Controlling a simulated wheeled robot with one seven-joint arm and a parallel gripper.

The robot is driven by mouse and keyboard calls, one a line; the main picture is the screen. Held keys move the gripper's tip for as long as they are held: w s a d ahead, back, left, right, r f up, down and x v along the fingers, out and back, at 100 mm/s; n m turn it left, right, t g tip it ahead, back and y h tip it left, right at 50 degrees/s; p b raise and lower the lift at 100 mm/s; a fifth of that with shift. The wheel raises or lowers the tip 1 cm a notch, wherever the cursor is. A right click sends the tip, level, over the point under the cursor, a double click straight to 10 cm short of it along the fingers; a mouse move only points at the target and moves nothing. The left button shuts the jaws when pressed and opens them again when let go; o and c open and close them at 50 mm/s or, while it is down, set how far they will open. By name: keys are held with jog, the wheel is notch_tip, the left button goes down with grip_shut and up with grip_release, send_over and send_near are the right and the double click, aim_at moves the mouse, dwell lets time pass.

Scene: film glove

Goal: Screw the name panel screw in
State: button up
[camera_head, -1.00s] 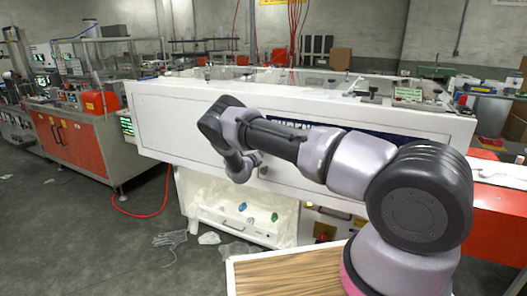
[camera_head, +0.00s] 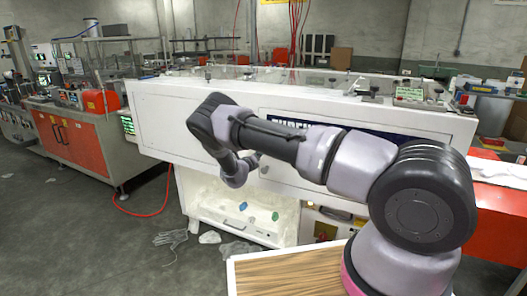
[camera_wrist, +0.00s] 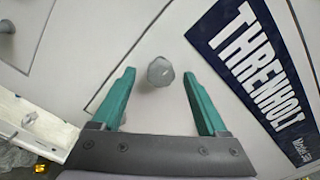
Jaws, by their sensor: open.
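The name panel screw is a grey, round-headed knob (camera_wrist: 160,72) on the white machine face. In the wrist view it sits between the fingertips of my gripper (camera_wrist: 158,74), with a visible gap on each side. The two green fingers are spread and hold nothing. I cannot tell how far the fingertips are from the face. The dark blue name panel (camera_wrist: 256,80) reading THRENHOLT lies to the right of the screw. In the head view the name panel (camera_head: 290,122) is partly hidden behind my arm, and my gripper's fingers are hard to make out.
Another grey knob (camera_wrist: 6,27) shows at the wrist view's upper left. Below the white face (camera_head: 165,125) is an open bay (camera_head: 228,212) with small coloured items. Gloves (camera_head: 170,238) lie on the floor. A wooden-topped surface (camera_head: 285,275) is in front.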

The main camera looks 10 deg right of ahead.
jog(key=v, duration=0.7)
jog(key=w+d+r+n+g+y, duration=0.1)
jog(key=d+r+n+g+y, duration=0.15)
jog(key=r, duration=0.65)
jog(key=w+d+r+n+g+y, duration=0.15)
jog(key=r+n+y, duration=0.25)
jog(key=r, duration=0.5)
jog(key=s+d+r+n+y, duration=0.1)
jog(key=s+r+n+y, duration=0.1)
jog(key=s+r+n, duration=0.45)
jog(key=s+d+r+n+y, duration=0.1)
jog(key=s+r+y, duration=0.25)
jog(key=r, duration=0.65)
jog(key=s+d+r+n+g+y, duration=0.1)
jog(key=s+r+n, duration=0.3)
jog(key=s, duration=0.4)
jog(key=s+d+r+n+g+y, duration=0.1)
jog(key=s+r+n, duration=0.3)
jog(key=s, duration=0.3)
jog(key=s+d+n, duration=0.2)
jog(key=s+n, duration=0.2)
jog(key=s, duration=0.7)
jog(key=s+d+n+g+h, duration=0.1)
jog(key=s+n, duration=0.4)
jog(key=s, duration=0.6)
jog(key=shift+s+d+f, duration=0.2)
jog(key=shift+s+d, duration=0.05)
jog(key=shift+d, duration=0.15)
